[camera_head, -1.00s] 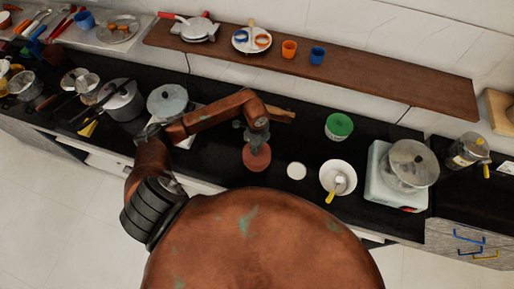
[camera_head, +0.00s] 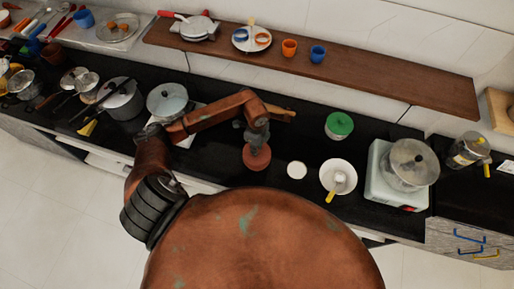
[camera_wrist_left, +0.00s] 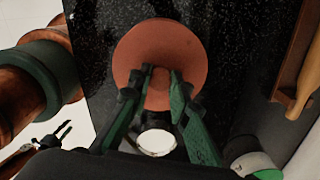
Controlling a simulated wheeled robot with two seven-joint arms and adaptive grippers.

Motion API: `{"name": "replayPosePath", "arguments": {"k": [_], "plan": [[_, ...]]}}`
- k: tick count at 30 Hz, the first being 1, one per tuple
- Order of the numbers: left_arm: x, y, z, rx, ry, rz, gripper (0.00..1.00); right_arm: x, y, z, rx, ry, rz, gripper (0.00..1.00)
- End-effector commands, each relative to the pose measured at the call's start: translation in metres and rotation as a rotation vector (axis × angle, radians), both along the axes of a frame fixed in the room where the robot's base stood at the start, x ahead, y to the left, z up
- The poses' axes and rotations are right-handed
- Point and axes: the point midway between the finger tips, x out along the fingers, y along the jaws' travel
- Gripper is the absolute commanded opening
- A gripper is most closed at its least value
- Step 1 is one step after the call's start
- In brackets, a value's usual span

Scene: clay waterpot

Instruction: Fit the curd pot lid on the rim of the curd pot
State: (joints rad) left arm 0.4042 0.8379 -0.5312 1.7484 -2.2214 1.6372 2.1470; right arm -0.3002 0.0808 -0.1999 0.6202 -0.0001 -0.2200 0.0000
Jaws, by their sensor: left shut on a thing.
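The curd pot lid, a flat round terracotta disc (camera_head: 257,158), is over the black counter in the head view. It also shows in the wrist view (camera_wrist_left: 190,42). My left gripper (camera_head: 255,138) comes down on it from above. In the wrist view its two green-and-black fingers (camera_wrist_left: 160,74) are shut on the knob at the disc's middle. I cannot tell a curd pot under the disc; the disc would hide it. My right gripper (camera_wrist_left: 62,134) is small at the lower left of the wrist view, away from the counter, its dark fingers apart.
A small white-topped round item (camera_head: 297,170) stands just right of the lid. Beyond it are a white bowl (camera_head: 327,184), a green-lidded container (camera_head: 339,124) and a pot on a pale block (camera_head: 411,168). A wooden handle-like piece (camera_head: 281,114) lies behind my gripper. Pans crowd the left.

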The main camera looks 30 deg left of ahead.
Motion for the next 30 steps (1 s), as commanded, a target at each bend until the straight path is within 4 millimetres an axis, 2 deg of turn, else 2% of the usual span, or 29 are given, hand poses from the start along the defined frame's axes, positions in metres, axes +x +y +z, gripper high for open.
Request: {"name": "replayPosePath", "arguments": {"k": [3,4,12,18,27,30], "plan": [[0.0001,0.0,0.0004,0.0,0.0,0.0,0.0,0.0,0.0002,0.0001,0.0,0.0,0.0,0.3],[0.0001,0.0,0.0004,0.0,0.0,0.0,0.19,0.0001,0.0002,0.0001,0.0,0.0,0.0,0.3],[0.0,0.0,0.0003,0.0,0.0,0.0,0.37,0.0001,0.0009,0.0,0.001,0.0,-0.001,0.3],[-0.0001,0.0,0.0002,0.0,0.0,0.0,0.38,0.0001,0.0017,-0.0001,0.002,0.0,-0.001,0.3],[-0.0002,0.0,0.0,0.0,0.001,0.0,0.58,0.0002,0.0017,-0.0001,0.002,0.0,-0.001,0.3],[-0.0002,0.0,0.0,0.0,0.001,0.0,0.58,0.0002,0.0017,-0.0001,0.002,0.0,-0.001,0.3]]}}
